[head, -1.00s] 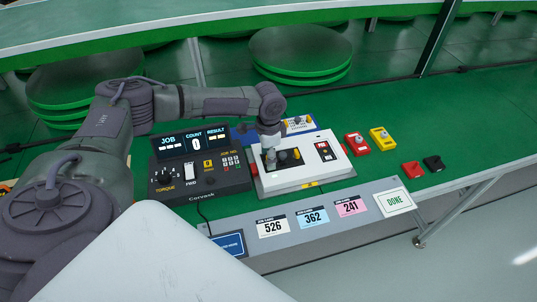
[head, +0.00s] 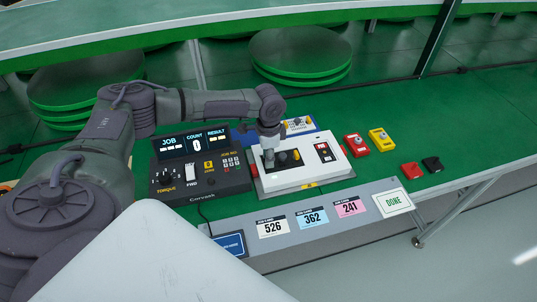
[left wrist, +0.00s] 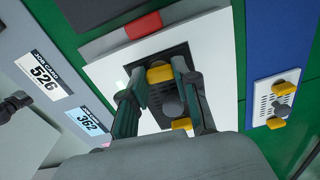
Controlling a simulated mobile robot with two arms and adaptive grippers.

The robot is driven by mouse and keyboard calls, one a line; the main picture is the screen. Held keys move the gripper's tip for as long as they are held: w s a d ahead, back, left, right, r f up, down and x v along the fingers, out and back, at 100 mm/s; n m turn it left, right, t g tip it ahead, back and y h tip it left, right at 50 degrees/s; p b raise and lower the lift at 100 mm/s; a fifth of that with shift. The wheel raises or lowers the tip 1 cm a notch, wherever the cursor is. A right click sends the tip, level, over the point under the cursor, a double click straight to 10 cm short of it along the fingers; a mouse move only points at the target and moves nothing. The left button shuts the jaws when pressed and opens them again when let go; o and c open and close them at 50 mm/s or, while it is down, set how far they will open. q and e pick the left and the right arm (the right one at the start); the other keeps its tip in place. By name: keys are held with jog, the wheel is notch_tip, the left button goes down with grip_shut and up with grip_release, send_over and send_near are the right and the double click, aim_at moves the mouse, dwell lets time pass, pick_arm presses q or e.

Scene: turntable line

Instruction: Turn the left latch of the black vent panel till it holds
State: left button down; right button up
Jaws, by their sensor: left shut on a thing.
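The black vent panel (head: 291,164) is set in the white housing (head: 318,174) on the green bench. In the left wrist view the panel (left wrist: 183,50) has two yellow latches with a grey knob (left wrist: 172,108) between them. My left gripper (head: 268,160) reaches down over the left part of the panel. In the left wrist view its fingers (left wrist: 158,84) are closed on the left latch (left wrist: 160,73). The other yellow latch (left wrist: 182,124) stands free below the knob. The fingers hide part of the panel. My right gripper is not in view.
A dark torque controller (head: 205,184) stands close left of the housing. A blue plate (head: 311,121) with a smaller vent panel lies behind it. Red and yellow blocks (head: 380,139) sit to the right. Job cards (head: 312,219) lie along the front strip.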

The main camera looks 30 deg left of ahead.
pick_arm(q)
jog(key=shift+r+m+p, duration=0.15)
jog(key=shift+m+p, duration=0.8)
jog(key=shift+m, duration=0.25)
jog(key=shift+m+p, duration=0.5)
jog(key=shift+m, duration=0.3)
jog(key=shift+m+p, duration=0.45)
jog(key=shift+m, duration=1.95)
jog(key=shift+p, duration=0.3)
jog(key=c, duration=0.8)
grip_release()
jog(key=shift+c, duration=0.2)
